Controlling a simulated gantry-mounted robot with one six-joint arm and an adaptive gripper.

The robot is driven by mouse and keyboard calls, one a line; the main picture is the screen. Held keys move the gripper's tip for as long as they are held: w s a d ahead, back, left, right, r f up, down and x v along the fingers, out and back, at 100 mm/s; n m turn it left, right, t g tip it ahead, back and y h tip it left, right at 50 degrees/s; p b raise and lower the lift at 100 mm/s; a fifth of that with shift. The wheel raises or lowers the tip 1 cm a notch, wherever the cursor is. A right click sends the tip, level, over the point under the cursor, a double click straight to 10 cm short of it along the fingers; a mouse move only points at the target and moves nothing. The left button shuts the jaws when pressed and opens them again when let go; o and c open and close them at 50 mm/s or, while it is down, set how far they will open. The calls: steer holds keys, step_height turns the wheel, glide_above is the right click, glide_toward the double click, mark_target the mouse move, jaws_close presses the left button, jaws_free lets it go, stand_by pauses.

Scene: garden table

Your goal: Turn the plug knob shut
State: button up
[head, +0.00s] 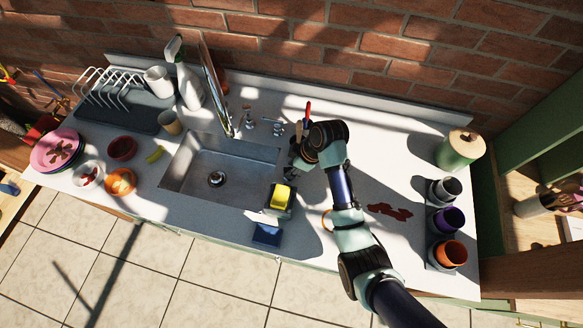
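The steel sink (175,178) is set into the white counter. A round drain (216,179) shows in its floor; I cannot tell whether its plug is open or shut. Small metal tap fittings (278,127) stand behind the basin. I cannot make out which part is the plug knob; it may be hidden by my arm. My gripper (296,160) is at the right rim of the sink, low over the counter, pointing left. Its fingers are dark and small in the picture, and I cannot see whether they are apart or hold anything.
A yellow sponge (282,194) lies on a dark holder just in front of my gripper. Cups (451,220) and a green canister (460,149) are at right.

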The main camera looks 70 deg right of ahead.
steer(key=shift+w+f, duration=0.15)
steer(key=shift+f, duration=0.2)
steer(key=shift+d, duration=0.1)
jaws_close()
